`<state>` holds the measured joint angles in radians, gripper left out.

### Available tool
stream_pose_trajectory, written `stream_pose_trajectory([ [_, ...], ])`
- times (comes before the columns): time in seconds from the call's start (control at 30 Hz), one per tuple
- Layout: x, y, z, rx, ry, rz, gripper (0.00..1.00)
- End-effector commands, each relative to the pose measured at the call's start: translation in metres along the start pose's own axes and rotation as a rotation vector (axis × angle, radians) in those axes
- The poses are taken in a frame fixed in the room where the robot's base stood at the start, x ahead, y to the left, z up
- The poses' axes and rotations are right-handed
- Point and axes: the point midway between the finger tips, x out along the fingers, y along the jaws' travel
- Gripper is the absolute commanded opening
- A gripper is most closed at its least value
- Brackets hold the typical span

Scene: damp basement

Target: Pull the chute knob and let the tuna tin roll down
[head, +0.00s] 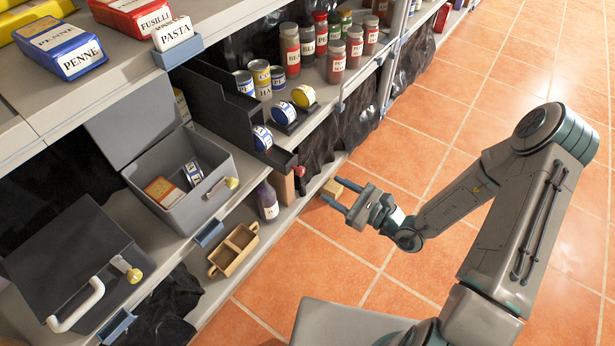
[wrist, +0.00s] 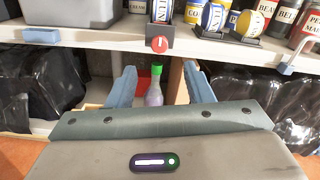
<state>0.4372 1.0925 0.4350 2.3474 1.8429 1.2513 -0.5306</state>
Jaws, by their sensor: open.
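The dark chute (head: 225,112) stands on the middle shelf and slopes toward the front. A red chute knob (head: 299,171) is at its front end; it also shows in the wrist view (wrist: 159,44). A blue-and-white tin (head: 263,138), probably the tuna tin, lies on its side at the low end, above the knob in the wrist view (wrist: 162,10); its label is unclear. My gripper (head: 330,190) is open and empty in front of the shelf, apart from the knob. In the wrist view, the fingers (wrist: 160,70) point forward, below the knob.
Two tins (head: 303,97) lie on a dark stand right of the chute. Bottles and jars (head: 335,62) stand farther along. A purple bottle (head: 267,200) with a green cap and a wooden caddy (head: 234,250) are on the lower shelf. The tiled floor (head: 425,135) is clear.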

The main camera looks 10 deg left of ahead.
Motion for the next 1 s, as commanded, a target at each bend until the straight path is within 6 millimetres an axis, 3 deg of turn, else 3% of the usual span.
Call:
stream_pose_trajectory([
  [0.2,0.049,0.002,-0.002,-0.003,-0.003,0.004,0.47],
  [0.4,0.08,0.001,-0.001,-0.003,-0.003,0.002,0.47],
  [0.6,0.093,0.001,0.0,-0.001,-0.001,0.002,0.47],
  [0.87,0.095,0.0,0.001,-0.001,-0.001,0.001,0.47],
  [1.0,0.095,0.0,0.001,-0.001,-0.001,0.001,0.13],
])
